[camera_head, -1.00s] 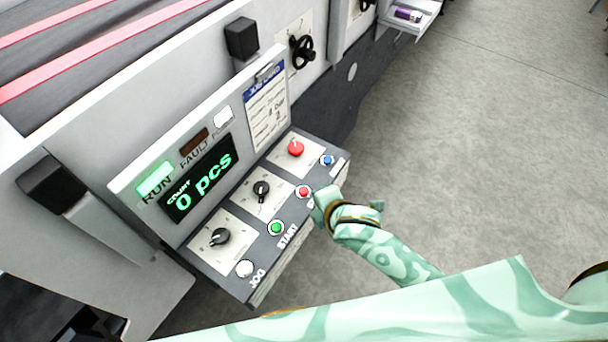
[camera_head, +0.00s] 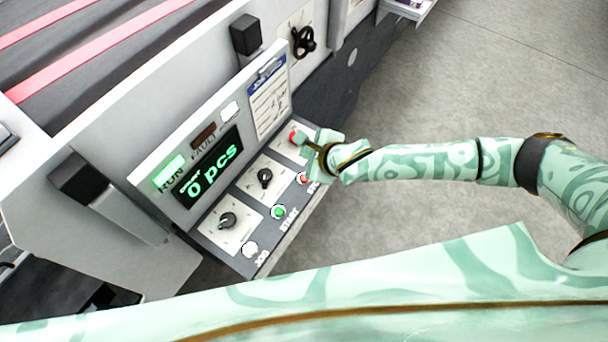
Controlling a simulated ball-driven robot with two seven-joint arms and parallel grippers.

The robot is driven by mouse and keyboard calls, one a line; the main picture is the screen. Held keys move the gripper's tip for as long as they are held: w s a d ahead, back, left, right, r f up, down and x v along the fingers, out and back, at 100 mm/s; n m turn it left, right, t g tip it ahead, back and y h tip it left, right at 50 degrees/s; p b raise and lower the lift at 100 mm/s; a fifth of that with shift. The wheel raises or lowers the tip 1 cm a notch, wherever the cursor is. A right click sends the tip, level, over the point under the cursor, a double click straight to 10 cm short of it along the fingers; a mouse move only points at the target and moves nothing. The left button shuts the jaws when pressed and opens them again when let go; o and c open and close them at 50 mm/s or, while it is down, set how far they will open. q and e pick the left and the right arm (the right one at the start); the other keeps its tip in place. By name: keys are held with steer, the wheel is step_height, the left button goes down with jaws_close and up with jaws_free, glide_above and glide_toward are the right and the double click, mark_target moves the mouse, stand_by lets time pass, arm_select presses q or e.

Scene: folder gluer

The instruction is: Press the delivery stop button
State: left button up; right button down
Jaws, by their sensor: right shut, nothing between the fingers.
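The control panel (camera_head: 243,262) slopes out from the machine. A small red button (camera_head: 302,178) beside partly hidden lettering that starts "STO" sits on its front row. A larger red button (camera_head: 293,137) sits at the panel's far end. My right gripper (camera_head: 304,144) is shut and empty, over the far end of the panel beside the larger red button and partly covering it. I cannot tell whether it touches. The blue button at that end is hidden behind my gripper. My left gripper is not in view.
A green START button (camera_head: 278,212), a white JOG button (camera_head: 250,249) and two black knobs (camera_head: 265,178) are on the panel. The upright display (camera_head: 209,172) reads 0 pcs, with the green RUN lamp (camera_head: 169,172) lit. Open floor (camera_head: 450,95) lies to the right.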

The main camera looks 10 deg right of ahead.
steer(key=b, duration=0.8)
glide_above(302, 174)
steer(key=s+d, duration=0.1)
steer(key=s, duration=0.1)
step_height(302, 174, down, 8)
steer(key=shift+r, duration=0.15)
steer(key=shift+f, duration=0.65)
stand_by(0.7)
steer(key=shift+f, duration=0.3)
steer(key=shift+s+f, duration=0.1)
steer(key=shift+f, duration=0.45)
stand_by(0.8)
steer(key=shift+r+p, duration=1)
